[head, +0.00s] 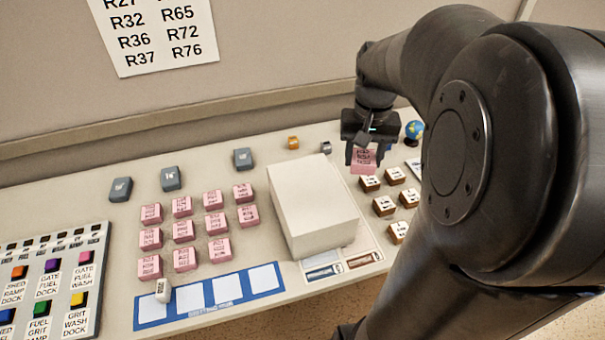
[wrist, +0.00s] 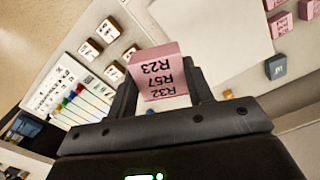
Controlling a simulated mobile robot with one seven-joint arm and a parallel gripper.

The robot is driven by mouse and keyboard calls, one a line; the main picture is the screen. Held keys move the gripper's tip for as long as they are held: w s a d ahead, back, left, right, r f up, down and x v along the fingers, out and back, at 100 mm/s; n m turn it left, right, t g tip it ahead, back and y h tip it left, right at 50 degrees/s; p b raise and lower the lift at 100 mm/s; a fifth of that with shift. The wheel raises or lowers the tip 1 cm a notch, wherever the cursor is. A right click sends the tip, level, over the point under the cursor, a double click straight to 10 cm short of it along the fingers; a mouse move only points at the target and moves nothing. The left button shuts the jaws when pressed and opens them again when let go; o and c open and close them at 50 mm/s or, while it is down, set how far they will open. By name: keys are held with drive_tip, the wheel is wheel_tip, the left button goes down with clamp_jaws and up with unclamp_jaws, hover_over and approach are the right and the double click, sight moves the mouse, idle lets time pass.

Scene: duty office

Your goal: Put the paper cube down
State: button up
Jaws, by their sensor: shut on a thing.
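The paper cube (head: 363,161), pink with dark printed codes, is between the fingers of my gripper (head: 364,153), at the back right of the table in the head view. In the wrist view the cube (wrist: 160,76) shows R23, R57 and R32 on its face, with one finger of my gripper (wrist: 160,82) on each side. My gripper is shut on it. I cannot tell whether the cube's underside touches the table.
A large white box (head: 312,205) stands left of my gripper. Brown-sided blocks (head: 384,205) lie just in front. Several pink cubes (head: 213,224) stand in rows farther left. A small globe (head: 413,130) is close on the right. Blue-framed slots (head: 208,298) lie at the front.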

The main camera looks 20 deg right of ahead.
drive_tip(key=shift+w+a+f, duration=0.1)
drive_tip(key=shift+a+f, duration=0.1)
drive_tip(key=shift+f, duration=0.25)
hover_over(310, 190)
wheel_tip(310, 190, down, 7)
drive_tip(key=shift+r, duration=0.1)
drive_tip(key=shift+f, duration=2.05)
drive_tip(key=o, duration=1)
drive_tip(key=shift+f, duration=0.1)
